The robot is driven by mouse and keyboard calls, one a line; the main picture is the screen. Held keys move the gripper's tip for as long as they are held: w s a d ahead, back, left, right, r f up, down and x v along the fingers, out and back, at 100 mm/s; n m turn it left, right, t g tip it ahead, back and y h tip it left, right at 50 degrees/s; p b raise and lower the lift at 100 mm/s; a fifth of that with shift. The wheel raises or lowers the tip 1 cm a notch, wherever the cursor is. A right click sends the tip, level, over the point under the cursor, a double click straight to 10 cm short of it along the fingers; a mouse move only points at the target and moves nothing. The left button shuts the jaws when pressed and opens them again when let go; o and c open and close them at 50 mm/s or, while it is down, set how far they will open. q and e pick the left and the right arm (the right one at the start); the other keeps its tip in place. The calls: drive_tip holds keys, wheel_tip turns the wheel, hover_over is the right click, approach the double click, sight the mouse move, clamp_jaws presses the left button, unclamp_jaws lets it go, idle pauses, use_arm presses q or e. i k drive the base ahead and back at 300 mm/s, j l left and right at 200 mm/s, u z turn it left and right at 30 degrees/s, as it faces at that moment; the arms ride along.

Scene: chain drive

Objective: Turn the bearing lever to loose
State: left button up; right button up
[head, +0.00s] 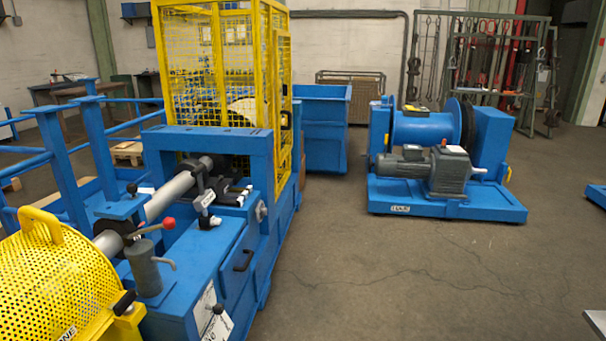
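A lever with a red ball end (168,223) sits on top of a grey cylindrical post (145,270) on the blue machine bench (185,285). Its arm slants up to the right from a dark hub. I cannot tell from a readable label whether this is the bearing lever. A white plate with dark markings (205,306) is on the bench front, with a black knob (218,309) by it; the text is too small to read. A long grey shaft (172,193) runs behind the post. Neither of my grippers is in view.
A yellow perforated guard (58,280) is at the lower left, and a yellow mesh cage (205,75) stands behind the bench. A blue winch with a grey motor (415,165) stands at the right. The concrete floor (400,280) between is clear.

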sight(221, 177)
drive_tip(key=i, duration=1.65)
drive_tip(key=i+u, duration=0.1)
drive_tip(key=i, duration=0.4)
drive_tip(key=i+l+u, duration=0.1)
drive_tip(key=i, duration=0.4)
drive_tip(key=i+l+u, duration=0.15)
drive_tip(key=i, duration=0.35)
drive_tip(key=i+l+u, duration=0.25)
drive_tip(key=i+u, duration=0.15)
drive_tip(key=i+l+u, duration=0.4)
